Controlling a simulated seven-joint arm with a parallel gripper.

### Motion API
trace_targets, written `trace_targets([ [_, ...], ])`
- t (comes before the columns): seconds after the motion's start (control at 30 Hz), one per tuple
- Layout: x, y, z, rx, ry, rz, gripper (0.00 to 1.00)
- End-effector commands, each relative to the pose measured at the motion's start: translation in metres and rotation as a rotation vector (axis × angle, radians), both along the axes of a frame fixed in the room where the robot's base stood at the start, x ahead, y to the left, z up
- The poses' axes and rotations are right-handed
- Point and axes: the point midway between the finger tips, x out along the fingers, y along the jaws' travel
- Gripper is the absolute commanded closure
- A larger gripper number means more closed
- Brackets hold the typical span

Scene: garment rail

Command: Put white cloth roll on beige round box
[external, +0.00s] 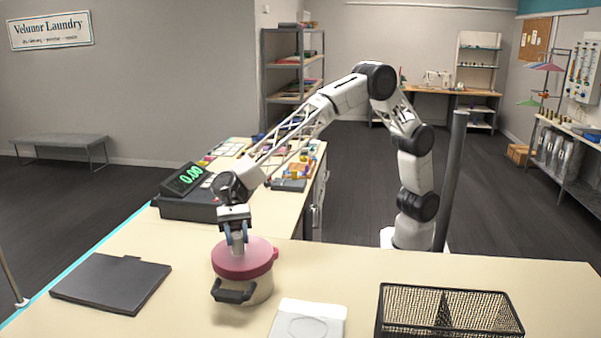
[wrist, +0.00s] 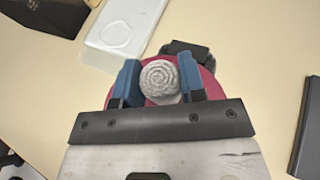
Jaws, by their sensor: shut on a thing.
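The beige round box (external: 245,290) stands on the counter, with a pinkish-red lid (external: 262,258) and a dark handle on its near side. My gripper (external: 237,236) points down over the lid. It is shut on the white cloth roll (external: 238,247), which is upright between the fingers. The roll's lower end is at or just over the lid; I cannot tell whether it touches. In the wrist view the roll's spiral end (wrist: 159,79) shows between the two blue fingers of my gripper (wrist: 160,84), with the red lid (wrist: 208,82) behind it.
A dark flat folder-like item (external: 110,281) lies left of the box. A white flat item (external: 308,319) and a black mesh basket (external: 450,308) are to the right. A register with a green display (external: 185,190) stands behind left. Bare counter surrounds the box.

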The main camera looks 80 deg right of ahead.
Motion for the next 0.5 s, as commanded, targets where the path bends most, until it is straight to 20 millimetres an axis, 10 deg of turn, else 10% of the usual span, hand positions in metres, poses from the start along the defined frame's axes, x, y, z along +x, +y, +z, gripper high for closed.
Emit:
trace_targets([
  [0.5, -0.0002, -0.0001, -0.0148, 0.0, 0.0, 0.0, 0.85],
])
